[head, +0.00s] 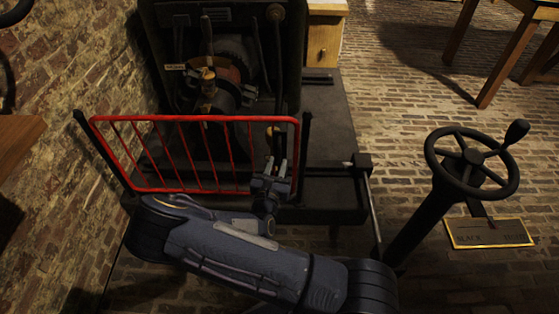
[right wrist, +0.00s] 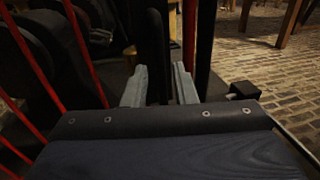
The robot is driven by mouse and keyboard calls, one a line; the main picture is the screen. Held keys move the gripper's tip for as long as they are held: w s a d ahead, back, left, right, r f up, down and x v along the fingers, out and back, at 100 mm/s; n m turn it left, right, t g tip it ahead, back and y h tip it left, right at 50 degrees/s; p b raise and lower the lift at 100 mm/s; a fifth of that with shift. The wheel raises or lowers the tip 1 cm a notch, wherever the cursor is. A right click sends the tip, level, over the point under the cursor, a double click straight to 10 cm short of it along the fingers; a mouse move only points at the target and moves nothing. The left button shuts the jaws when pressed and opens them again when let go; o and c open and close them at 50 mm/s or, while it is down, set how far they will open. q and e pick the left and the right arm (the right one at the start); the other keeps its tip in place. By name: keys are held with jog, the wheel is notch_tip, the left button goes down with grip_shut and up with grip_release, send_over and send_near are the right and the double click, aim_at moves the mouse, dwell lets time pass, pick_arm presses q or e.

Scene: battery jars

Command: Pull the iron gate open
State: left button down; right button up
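The iron gate (head: 195,118) is a red frame with thin upright red bars, standing across the front of the dark machine. It looks in line between a dark post on the left and a dark post (head: 305,140) on the right. My right gripper (head: 276,168) is at the gate's right end, beside its right upright. Its fingers (right wrist: 160,85) are apart, with a dark upright piece (right wrist: 155,45) showing between or just beyond them; I cannot tell if they touch it. The gate's red upright (right wrist: 189,35) shows close by the right finger. My left gripper is not in view.
A dark handwheel (head: 470,160) on a slanted column stands at the right, with a brass-edged plate (head: 490,233) by it. A brick wall (head: 60,90) is close on the left. A wooden table (head: 465,50) stands far right.

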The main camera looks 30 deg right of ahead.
aim_at(279, 159)
jog(key=shift+b+x, duration=0.35)
jog(key=shift+x, duration=1.4)
jog(key=shift+c, duration=0.2)
grip_shut()
